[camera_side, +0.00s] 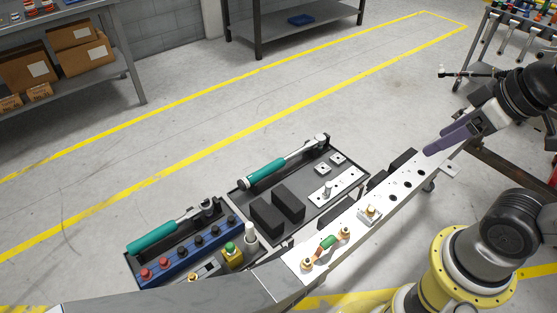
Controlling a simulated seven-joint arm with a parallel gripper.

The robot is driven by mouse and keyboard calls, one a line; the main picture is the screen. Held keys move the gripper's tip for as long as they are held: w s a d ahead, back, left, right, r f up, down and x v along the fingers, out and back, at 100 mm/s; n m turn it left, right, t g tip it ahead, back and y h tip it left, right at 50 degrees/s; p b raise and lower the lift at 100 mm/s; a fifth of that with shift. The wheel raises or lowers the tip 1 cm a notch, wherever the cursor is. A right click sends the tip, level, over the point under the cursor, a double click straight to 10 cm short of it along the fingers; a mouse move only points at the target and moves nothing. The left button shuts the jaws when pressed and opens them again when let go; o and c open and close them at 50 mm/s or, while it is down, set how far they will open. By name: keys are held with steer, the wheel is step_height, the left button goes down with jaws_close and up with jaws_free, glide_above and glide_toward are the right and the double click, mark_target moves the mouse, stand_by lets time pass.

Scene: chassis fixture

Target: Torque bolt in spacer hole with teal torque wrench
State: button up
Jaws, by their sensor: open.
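Two teal-handled wrenches lie in the dark trays. One teal wrench (284,162) lies across the far edge of the larger tray, its head at the upper right. The other teal wrench (172,231) lies in the left tray, its head by the blue rail. I cannot tell which is the torque wrench. A spacer block (370,215) sits on the light chassis rail (328,231), with a brass-coloured bolt (371,209) standing at its top. My gripper (438,146) is open and empty above the right end of the rail, well apart from both wrenches and the spacer.
The larger tray (236,198) also holds black blocks (288,202) and a metal plate (336,187). A blue socket rail (201,248) lies in the left tray. The floor behind the trays is clear.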

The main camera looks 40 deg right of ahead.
steer(key=w+r+n+t, duration=0.2)
steer(key=w+r+n, duration=0.4)
steer(key=w+r, duration=0.2)
steer(key=n+g, duration=0.3)
steer(key=n, duration=0.8)
glide_above(276, 163)
step_height(276, 163, down, 36)
steer(key=f, duration=0.1)
steer(key=shift+g, duration=0.7)
steer(key=shift+w+f, duration=0.2)
steer(key=shift+f, duration=9)
